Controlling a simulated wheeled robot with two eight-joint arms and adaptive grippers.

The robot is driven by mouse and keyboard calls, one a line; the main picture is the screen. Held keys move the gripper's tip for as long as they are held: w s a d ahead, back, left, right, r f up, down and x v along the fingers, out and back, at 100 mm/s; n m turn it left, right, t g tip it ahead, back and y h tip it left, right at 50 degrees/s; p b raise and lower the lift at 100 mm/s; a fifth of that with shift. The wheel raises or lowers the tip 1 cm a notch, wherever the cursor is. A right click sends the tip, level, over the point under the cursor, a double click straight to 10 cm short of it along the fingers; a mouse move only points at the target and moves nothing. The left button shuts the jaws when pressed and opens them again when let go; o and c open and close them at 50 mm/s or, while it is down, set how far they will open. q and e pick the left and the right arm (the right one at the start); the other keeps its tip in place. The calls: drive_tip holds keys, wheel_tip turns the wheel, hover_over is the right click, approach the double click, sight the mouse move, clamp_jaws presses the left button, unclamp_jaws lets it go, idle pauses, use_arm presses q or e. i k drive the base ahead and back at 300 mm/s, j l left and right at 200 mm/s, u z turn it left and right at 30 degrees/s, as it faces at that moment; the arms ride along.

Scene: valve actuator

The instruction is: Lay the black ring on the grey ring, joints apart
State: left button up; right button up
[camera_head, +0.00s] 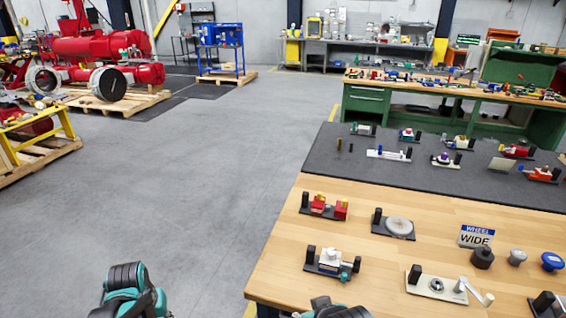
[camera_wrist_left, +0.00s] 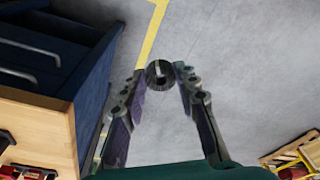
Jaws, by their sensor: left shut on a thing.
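My left gripper (camera_wrist_left: 160,68) shows in the left wrist view, shut on a small dark round piece with an opening in its middle, which looks like the black ring (camera_wrist_left: 150,76). The piece sits between the two fingertips, over the grey floor. Its joint is too small to make out. In the head view only teal and black arm parts of mine show at the bottom edge, with no fingertips. I cannot pick out the grey ring for sure. A flat light grey disc (camera_head: 398,226) lies on a dark plate on the wooden bench.
The wooden bench (camera_head: 285,262) carries several fixtures, among them a red one (camera_head: 324,206), a white block (camera_head: 332,259) and a crank (camera_head: 450,287). A dark mat (camera_head: 325,165) behind holds more fixtures. Open floor lies left.

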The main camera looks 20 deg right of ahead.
sight(437, 284)
drive_tip(key=z, duration=0.45)
drive_tip(key=i+j+z, duration=0.1)
drive_tip(key=z, duration=0.35)
drive_tip(key=j+z, duration=0.2)
drive_tip(key=z, duration=0.25)
drive_tip(key=j+z, duration=0.1)
drive_tip(key=z, duration=0.4)
drive_tip(key=j+z, duration=0.15)
drive_tip(key=z, duration=0.3)
drive_tip(key=i+z, duration=0.15)
drive_tip(key=z, duration=0.3)
drive_tip(key=i+j+z, duration=0.1)
drive_tip(key=z, duration=0.3)
drive_tip(key=i+j+z, duration=0.1)
drive_tip(key=j+z, duration=0.15)
drive_tip(key=z, duration=0.2)
drive_tip(key=i, duration=0.2)
